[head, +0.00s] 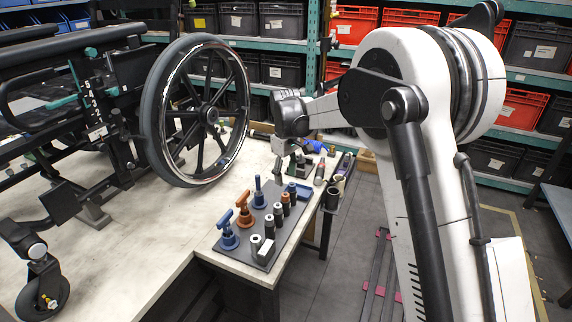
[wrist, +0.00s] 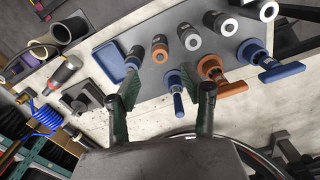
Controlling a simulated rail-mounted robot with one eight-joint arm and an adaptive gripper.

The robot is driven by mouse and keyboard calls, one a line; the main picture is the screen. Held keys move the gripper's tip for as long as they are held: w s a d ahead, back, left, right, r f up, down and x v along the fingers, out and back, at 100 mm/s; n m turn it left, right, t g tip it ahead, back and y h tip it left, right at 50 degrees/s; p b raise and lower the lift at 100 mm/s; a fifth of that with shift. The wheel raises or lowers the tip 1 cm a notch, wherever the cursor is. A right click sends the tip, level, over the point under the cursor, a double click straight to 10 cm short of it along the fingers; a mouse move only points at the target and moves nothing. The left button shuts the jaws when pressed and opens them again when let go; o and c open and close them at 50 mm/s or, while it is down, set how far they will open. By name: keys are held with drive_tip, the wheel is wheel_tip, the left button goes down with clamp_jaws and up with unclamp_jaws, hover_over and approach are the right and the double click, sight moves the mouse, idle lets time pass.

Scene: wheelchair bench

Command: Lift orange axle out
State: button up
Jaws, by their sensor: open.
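The orange axle (head: 244,211) stands upright with its T-handle up in the dark board (head: 277,243), in a row between two blue axles (head: 229,233) (head: 259,193). In the wrist view the orange axle (wrist: 217,71) lies just right of my right finger, outside the jaws. My gripper (wrist: 166,88) is open and empty; the narrow blue axle (wrist: 176,88) shows between its fingers in that view. In the head view my gripper (head: 287,160) hangs behind the board, partly hidden by my wrist. The orange axle's lower part is hidden in the board.
Several dark cylinders (head: 269,226) and a blue tray (head: 300,190) share the board. The wheelchair wheel (head: 197,110) stands close behind on the left. Tools and a blue coiled cord (wrist: 44,118) lie on the bench beyond. The bench front is clear.

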sight(286, 193)
wheel_tip(286, 193, down, 9)
drive_tip(key=shift+r, duration=0.15)
idle(0.4)
clamp_jaws()
drive_tip(key=c, duration=0.8)
unclamp_jaws()
clamp_jaws()
drive_tip(key=shift+r, duration=0.2)
drive_tip(key=shift+r+p, duration=1.25)
drive_tip(key=shift+r, duration=2.1)
